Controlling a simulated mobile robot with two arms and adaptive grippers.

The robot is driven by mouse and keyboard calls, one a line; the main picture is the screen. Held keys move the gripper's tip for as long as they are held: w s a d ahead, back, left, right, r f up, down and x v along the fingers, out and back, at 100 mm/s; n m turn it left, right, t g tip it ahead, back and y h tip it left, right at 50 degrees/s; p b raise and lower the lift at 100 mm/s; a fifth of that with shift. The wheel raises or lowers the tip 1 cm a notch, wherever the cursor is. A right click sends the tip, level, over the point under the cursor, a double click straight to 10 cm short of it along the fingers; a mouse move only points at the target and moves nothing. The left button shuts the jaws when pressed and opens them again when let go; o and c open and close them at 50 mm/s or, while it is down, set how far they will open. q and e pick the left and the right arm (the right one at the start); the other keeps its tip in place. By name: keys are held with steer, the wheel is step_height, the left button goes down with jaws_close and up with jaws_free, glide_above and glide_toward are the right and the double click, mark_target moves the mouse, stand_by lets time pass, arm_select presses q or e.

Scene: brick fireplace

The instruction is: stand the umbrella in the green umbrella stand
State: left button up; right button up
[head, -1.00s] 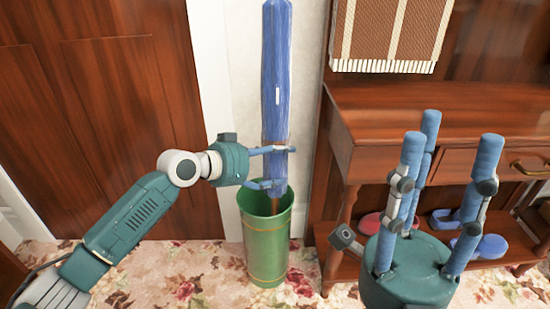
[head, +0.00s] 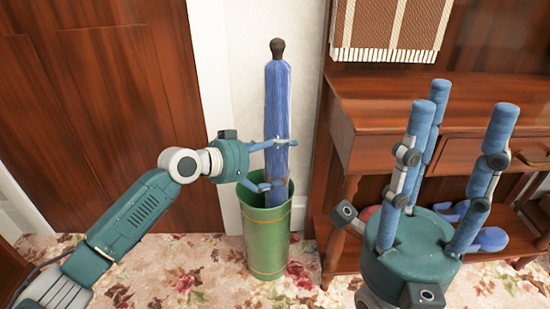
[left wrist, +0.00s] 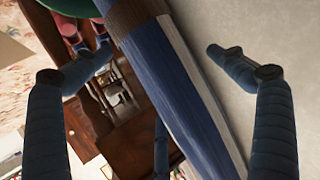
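The blue umbrella (head: 278,105), with a dark knob on top, stands nearly upright in the green umbrella stand (head: 268,245). Its lower end is hidden inside the stand. My left gripper (head: 270,166) is just above the rim, with its fingers spread around the umbrella. In the left wrist view the umbrella (left wrist: 175,80) runs diagonally between the fingers, with gaps on both sides. My right gripper (head: 457,115) is open and empty at the right, its fingers pointing up.
A wooden console table (head: 385,115) with a drawer and low shelf stands to the right of the stand. Blue shoes (head: 488,238) lie on that shelf. A woven throw (head: 390,28) hangs above. A wooden door (head: 110,110) is at the left. Flowered carpet (head: 190,270) covers the floor.

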arm_select(q)
steer(key=shift+a+f, duration=0.1)
steer(key=shift+f, duration=0.1)
steer(key=v, duration=1.2)
steer(key=shift+r, duration=0.15)
